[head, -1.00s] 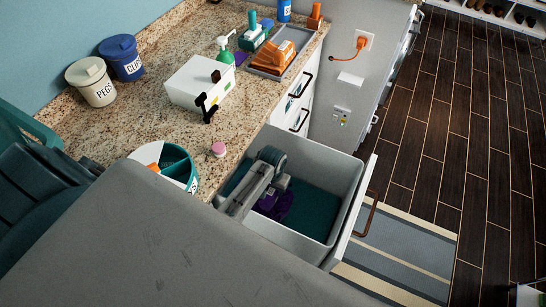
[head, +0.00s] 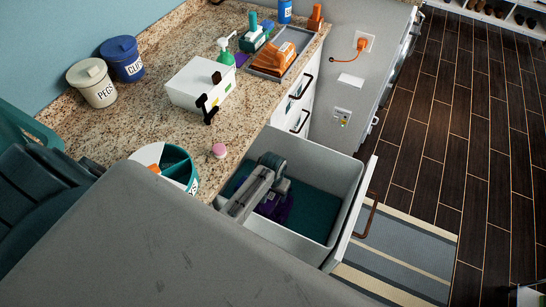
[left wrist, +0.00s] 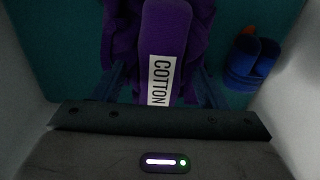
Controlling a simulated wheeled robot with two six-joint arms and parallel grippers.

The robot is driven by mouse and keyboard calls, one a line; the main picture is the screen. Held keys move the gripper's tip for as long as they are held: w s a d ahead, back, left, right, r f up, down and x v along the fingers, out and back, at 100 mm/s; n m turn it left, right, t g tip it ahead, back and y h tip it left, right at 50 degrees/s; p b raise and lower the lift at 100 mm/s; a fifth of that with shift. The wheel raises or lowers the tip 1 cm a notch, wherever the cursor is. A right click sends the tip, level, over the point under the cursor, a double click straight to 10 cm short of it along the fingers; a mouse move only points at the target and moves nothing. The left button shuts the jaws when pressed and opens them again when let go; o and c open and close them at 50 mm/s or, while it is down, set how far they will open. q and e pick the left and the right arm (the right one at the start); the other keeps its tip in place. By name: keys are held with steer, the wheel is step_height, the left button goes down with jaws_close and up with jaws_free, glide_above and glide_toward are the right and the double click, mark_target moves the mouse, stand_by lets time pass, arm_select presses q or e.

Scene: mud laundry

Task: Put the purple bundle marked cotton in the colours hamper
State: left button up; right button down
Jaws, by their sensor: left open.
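The purple bundle (left wrist: 165,45) lies low in an open pull-out bin (head: 342,190), on its teal floor. Its white label reading COTTON faces up in the left wrist view. The bundle also shows in the head view (head: 278,208), partly hidden by my left arm. My left gripper (left wrist: 161,82) is open, with dark fingers on either side of the labelled part; I cannot tell whether they touch it. My right gripper is not in view. I see no label marking a colours hamper.
A blue roll with an orange end (left wrist: 250,62) lies in the bin, right of the bundle. The bin's pale walls rise close around my left arm. The counter (head: 150,110) holds a white box (head: 199,85), a divided round tub (head: 175,163) and lidded pots (head: 92,82).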

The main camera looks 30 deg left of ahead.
arm_select(q)
step_height(320, 180, up, 12)
steer(key=shift+b, duration=0.4)
steer(key=shift+r, duration=0.2)
